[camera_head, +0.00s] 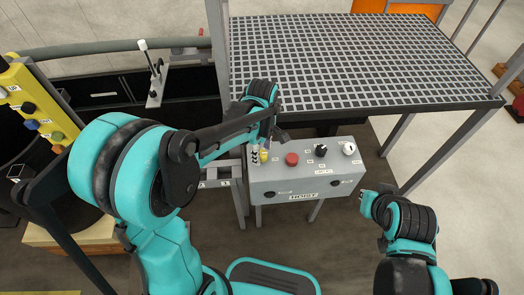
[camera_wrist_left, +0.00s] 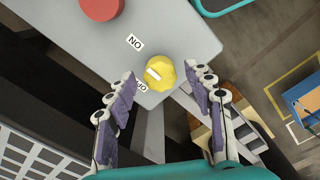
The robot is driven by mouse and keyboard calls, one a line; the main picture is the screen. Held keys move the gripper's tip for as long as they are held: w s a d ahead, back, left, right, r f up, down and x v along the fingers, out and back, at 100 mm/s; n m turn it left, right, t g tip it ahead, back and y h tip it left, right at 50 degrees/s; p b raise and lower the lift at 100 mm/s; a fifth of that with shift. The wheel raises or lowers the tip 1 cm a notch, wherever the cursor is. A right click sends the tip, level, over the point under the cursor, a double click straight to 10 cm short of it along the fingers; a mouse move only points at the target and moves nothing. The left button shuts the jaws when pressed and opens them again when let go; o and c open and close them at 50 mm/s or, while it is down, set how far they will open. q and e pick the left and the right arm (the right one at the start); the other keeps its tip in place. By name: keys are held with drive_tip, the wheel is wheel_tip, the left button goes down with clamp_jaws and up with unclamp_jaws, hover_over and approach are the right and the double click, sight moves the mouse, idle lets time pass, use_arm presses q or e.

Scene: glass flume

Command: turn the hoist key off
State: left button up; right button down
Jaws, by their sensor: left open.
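The hoist box (camera_head: 310,184) is a grey panel labelled HOIST, below the grating. Its yellow knob (camera_wrist_left: 160,73), with a white bar, sits near a corner of the panel in the left wrist view, beside an ON label (camera_wrist_left: 135,43) and a partly hidden label that seems to read OFF. The knob also shows in the head view (camera_head: 264,155), at the panel's left end. My left gripper (camera_wrist_left: 159,77) is open, with a finger on either side of the knob in the picture; contact cannot be made out.
A red button (camera_head: 292,159), a black knob (camera_head: 321,150) and a white knob (camera_head: 348,148) sit right of the yellow knob. The grating platform (camera_head: 350,60) overhangs behind the box. A lever (camera_head: 150,60) stands at the back left, and a yellow panel (camera_head: 35,100) at the left.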

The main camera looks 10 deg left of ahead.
use_arm(q)
drive_tip(key=c, duration=1.2)
drive_tip(key=shift+o, duration=0.2)
drive_tip(key=shift+m, duration=0.3)
drive_tip(key=m+p, duration=0.1)
drive_tip(key=m, duration=0.2)
drive_tip(key=shift+m, duration=0.3)
drive_tip(key=m, duration=0.4)
drive_tip(key=shift+m+p, duration=0.3)
drive_tip(key=shift+p, duration=0.1)
drive_tip(key=m, duration=0.4)
drive_tip(key=shift+p, duration=0.3)
drive_tip(key=shift+m, duration=2.5)
drive_tip(key=shift+o, duration=0.2)
